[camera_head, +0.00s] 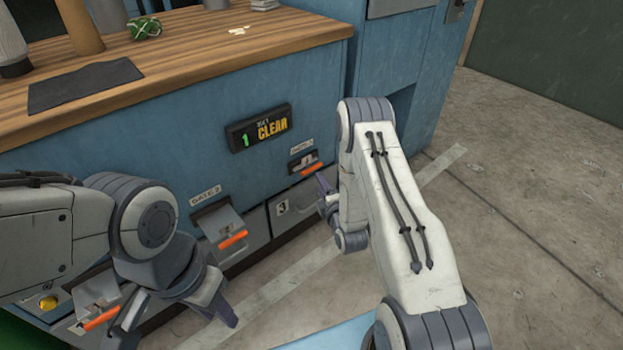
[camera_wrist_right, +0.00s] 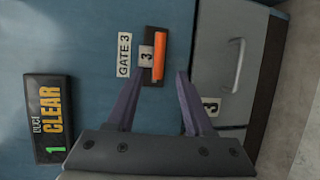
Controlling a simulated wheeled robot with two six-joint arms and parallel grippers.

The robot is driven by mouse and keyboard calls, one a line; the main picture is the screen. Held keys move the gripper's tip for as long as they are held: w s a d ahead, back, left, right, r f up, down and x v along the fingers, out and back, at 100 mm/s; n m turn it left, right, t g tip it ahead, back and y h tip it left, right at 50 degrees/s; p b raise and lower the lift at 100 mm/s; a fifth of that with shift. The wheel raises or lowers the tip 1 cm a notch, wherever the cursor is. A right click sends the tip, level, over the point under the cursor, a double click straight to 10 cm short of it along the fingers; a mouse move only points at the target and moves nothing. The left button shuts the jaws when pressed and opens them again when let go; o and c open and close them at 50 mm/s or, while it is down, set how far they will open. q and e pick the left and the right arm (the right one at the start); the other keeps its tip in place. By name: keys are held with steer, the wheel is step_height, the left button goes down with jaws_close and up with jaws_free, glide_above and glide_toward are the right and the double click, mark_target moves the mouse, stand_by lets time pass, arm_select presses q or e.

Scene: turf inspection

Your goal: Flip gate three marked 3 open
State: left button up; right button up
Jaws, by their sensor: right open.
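Gate three (camera_head: 304,160) is on the blue cabinet front under a GATE 3 label, with an orange handle (camera_head: 312,169) along its lower edge. In the right wrist view, the small plate marked 3 (camera_wrist_right: 147,54) lies beside the orange handle (camera_wrist_right: 158,60). My right gripper (camera_wrist_right: 161,76) is open and empty; its fingertips point at the gate, one on each side of the handle's near end in that view. I cannot tell whether they touch. In the head view my right arm partly hides its fingers. My left gripper (camera_head: 180,315) is open and empty at lower left, before gate one.
Gate two (camera_head: 220,222) and a lower-left gate (camera_head: 98,292) have orange handles too. A grey drawer marked 3 (camera_head: 283,208) sits below gate three. A display (camera_head: 258,128) reads "1 CLEAR". The wooden counter (camera_head: 230,40) is above; open floor lies right.

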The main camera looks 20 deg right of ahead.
mark_target(313, 169)
steer(key=w+b, duration=0.1)
steer(key=w, duration=0.2)
steer(key=w+f+b, duration=0.1)
steer(key=w, duration=0.2)
steer(key=w+b, duration=0.1)
steer(key=w, duration=0.2)
steer(key=shift+d+f, duration=0.25)
steer(key=shift+f, duration=0.15)
steer(key=shift+w+b, duration=0.35)
steer(key=shift+w, duration=0.2)
jaws_close()
steer(key=shift+s+f, duration=0.15)
